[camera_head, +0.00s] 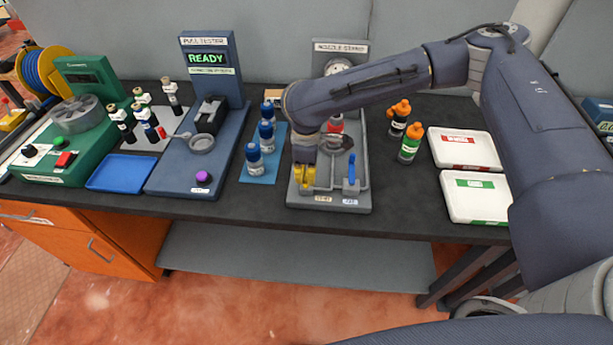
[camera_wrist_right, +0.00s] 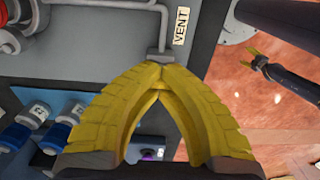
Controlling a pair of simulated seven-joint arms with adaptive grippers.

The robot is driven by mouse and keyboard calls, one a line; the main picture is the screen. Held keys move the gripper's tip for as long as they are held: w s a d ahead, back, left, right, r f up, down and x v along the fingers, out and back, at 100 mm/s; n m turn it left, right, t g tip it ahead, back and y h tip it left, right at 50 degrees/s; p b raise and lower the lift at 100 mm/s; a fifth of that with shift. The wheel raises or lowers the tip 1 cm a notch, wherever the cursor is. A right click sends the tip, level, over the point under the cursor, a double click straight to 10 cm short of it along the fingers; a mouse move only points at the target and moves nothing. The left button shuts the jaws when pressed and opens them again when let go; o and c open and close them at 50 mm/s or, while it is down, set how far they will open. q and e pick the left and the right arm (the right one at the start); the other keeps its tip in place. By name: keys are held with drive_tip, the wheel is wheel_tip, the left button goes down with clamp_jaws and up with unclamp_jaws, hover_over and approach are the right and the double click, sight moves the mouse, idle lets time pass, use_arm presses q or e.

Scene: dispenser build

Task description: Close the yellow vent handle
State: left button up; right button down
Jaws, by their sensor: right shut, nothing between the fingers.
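The nozzle stand (camera_head: 330,200) is a grey tray with pipes and a gauge at the back. My right gripper (camera_head: 304,182) is low over its front left part. In the right wrist view the yellow fingers (camera_wrist_right: 157,70) are shut tip to tip, with nothing seen between them. The tips are close to a grey pipe fitting beside the VENT label (camera_wrist_right: 181,26); I cannot tell if they touch. I cannot make out the yellow vent handle apart from the yellow fingers. My left gripper (camera_wrist_right: 257,59) shows small in the right wrist view; its finger state is unclear.
A blue handle (camera_head: 351,187) stands upright at the stand's front right. Blue-capped bottles (camera_head: 254,158) stand left of it and orange-capped bottles (camera_head: 409,145) right of it. White trays (camera_head: 474,196) lie farther right. The pull tester (camera_head: 177,180) is to the left.

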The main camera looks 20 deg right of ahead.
drive_tip(key=c, duration=2.1)
unclamp_jaws()
drive_tip(key=shift+r, duration=0.1)
drive_tip(key=o, duration=0.6)
drive_tip(key=shift+c, duration=0.2)
drive_tip(key=shift+o, duration=1.4)
drive_tip(key=o, duration=0.5)
wheel_tip(320, 180, up, 12)
